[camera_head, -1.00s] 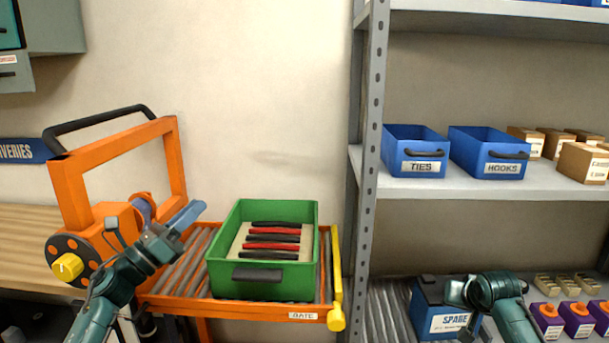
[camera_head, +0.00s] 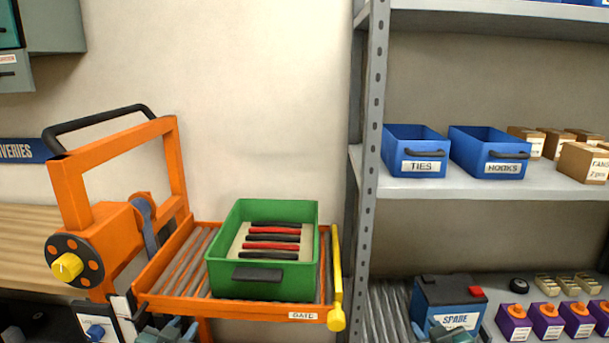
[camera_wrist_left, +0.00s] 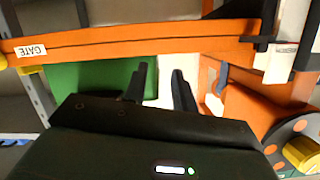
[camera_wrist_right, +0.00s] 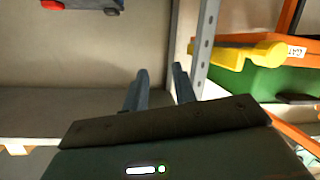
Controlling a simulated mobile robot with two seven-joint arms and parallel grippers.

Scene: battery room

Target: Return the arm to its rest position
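My left gripper (camera_head: 172,328) shows at the bottom edge of the head view, low in front of the orange roller stand (camera_head: 170,309). In the left wrist view its two dark fingers (camera_wrist_left: 160,70) stand apart with nothing between them. My right gripper (camera_head: 456,332) is at the bottom edge of the head view, in front of the blue SPARE battery (camera_head: 447,298). In the right wrist view its fingers (camera_wrist_right: 160,70) are also apart and empty. Most of both arms is out of the head view.
A green bin (camera_head: 220,265) with black and red bars sits on the stand's rollers behind a yellow-handled gate (camera_head: 336,280). A grey shelf rack (camera_head: 370,150) holds blue bins TIES (camera_head: 424,168) and HOOKS (camera_head: 503,168). Purple-and-orange units (camera_head: 545,317) stand at lower right.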

